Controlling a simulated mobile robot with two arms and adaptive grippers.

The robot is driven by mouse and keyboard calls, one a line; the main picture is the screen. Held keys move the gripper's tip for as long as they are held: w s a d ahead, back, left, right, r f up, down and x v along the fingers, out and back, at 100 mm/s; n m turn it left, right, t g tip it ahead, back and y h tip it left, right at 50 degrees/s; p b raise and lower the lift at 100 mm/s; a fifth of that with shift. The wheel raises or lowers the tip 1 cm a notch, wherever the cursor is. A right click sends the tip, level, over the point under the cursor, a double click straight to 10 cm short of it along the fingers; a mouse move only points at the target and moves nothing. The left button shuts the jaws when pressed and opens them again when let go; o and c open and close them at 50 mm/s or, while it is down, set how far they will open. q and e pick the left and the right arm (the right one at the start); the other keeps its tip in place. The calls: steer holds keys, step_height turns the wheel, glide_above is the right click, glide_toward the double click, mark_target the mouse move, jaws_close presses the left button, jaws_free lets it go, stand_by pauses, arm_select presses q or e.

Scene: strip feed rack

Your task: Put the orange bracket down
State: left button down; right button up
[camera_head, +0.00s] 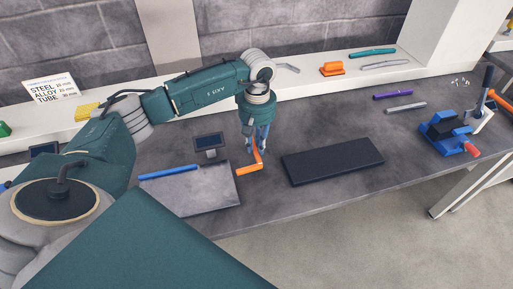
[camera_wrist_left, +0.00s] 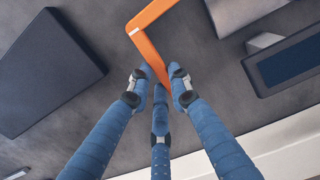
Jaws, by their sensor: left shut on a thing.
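The orange bracket (camera_head: 247,170) is an L-shaped strip in the head view, just below my left gripper (camera_head: 258,148). In the left wrist view the orange bracket (camera_wrist_left: 152,50) reaches up from between the blue fingers of my left gripper (camera_wrist_left: 160,80), which is shut on one leg of it. Its bent leg runs off the top of that view. The bracket is over the grey bench between the grey plate and the dark mat. I cannot tell whether it touches the bench. My right gripper is not in view.
A grey plate (camera_head: 205,194) with a blue strip (camera_head: 168,173) lies left of the bracket, with a small display (camera_head: 209,142) behind it. A dark mat (camera_head: 335,162) lies to the right. A blue clamp tool (camera_head: 447,134) stands farther right.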

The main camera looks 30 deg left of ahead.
arm_select(q)
steer(key=shift+f, duration=1.45)
steer(key=c, duration=1.6)
jaws_free()
